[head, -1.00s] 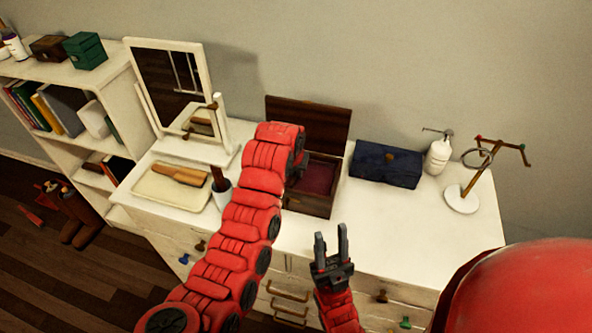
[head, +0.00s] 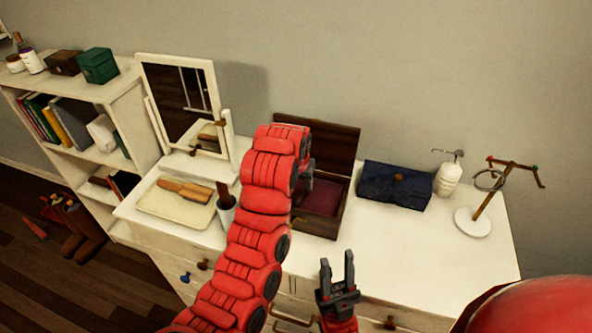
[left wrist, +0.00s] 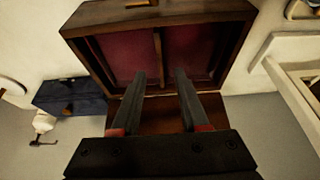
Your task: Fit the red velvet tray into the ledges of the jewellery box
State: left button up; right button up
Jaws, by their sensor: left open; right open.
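The brown wooden jewellery box (head: 318,229) stands on the white dresser with its lid (head: 330,143) raised at the back. Red velvet (head: 323,197) shows inside it. In the left wrist view the box (left wrist: 238,20) is seen from above, with red velvet (left wrist: 112,55) on both sides of a wooden divider (left wrist: 158,55). I cannot tell tray from lining, or how it meets the ledges. My left gripper (left wrist: 160,76) is open and empty above the box; my arm partly hides it in the head view. My right gripper (head: 338,275) is open and empty, nearer than the box.
A navy box (head: 394,190) stands right of the jewellery box, then a white dispenser (head: 448,180) and a jewellery stand (head: 473,222). A mirror (head: 148,72), a cream tray (head: 160,207) with a brush and a cup (head: 226,214) are at left. The dresser's right front is clear.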

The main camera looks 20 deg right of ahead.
pick_arm(q)
jog(key=p+v, duration=0.4)
jog(key=v, duration=0.7)
jog(key=shift+s, duration=0.15)
dwell(0.3)
